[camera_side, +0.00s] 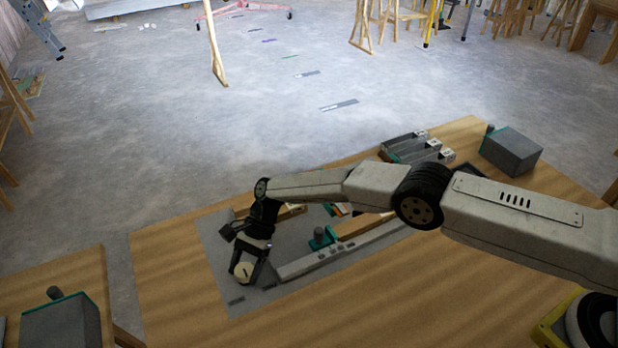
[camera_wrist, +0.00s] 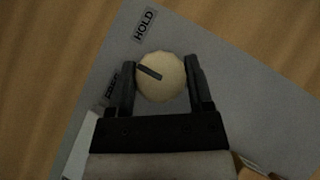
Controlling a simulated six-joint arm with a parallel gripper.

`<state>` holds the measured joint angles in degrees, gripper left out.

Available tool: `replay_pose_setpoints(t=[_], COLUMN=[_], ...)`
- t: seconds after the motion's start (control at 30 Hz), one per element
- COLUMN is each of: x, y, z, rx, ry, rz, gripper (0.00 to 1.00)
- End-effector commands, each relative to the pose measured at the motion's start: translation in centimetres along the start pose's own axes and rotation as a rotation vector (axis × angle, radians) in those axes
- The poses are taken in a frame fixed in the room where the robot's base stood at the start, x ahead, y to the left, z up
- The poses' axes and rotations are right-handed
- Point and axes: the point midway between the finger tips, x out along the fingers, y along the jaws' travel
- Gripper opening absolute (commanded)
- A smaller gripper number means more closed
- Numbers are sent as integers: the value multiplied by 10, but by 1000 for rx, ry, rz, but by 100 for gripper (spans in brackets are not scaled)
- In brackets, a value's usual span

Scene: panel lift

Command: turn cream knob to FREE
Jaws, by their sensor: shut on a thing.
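The cream knob (camera_wrist: 168,83) is round, with a dark pointer bar on its face. It stands on a grey panel (camera_wrist: 235,70). My gripper (camera_wrist: 160,64) is shut on the knob, one finger on each side. The bar points left and slightly up in the wrist view, between the HOLD label (camera_wrist: 145,24) and a second label (camera_wrist: 109,87), closer to the second. The left finger partly covers that second label, so its word is hard to read. In the side view my gripper (camera_side: 247,264) points down at the knob (camera_side: 243,273) near the panel's front-left corner.
A long grey bar (camera_side: 325,258) lies on the panel just right of the knob. A teal-and-grey clamp-like part (camera_side: 320,238) stands behind it. Grey boxes stand at the back right (camera_side: 512,150) and front left (camera_side: 60,325). The wooden table (camera_side: 170,270) left of the panel is bare.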

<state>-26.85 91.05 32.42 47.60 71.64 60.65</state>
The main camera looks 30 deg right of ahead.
Motion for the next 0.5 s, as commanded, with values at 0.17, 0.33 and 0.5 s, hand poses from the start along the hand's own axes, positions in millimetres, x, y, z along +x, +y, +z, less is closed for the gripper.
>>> replay_pose_setpoints(t=[0.17, 0.33, 0.5], x=[0, 0, -2], y=[0, 0, 0], z=[2, 1, 1], rx=[-2, -1, 0], ry=[-3, -2, -1], rz=[1, 1, 0], gripper=[91, 100, 100])
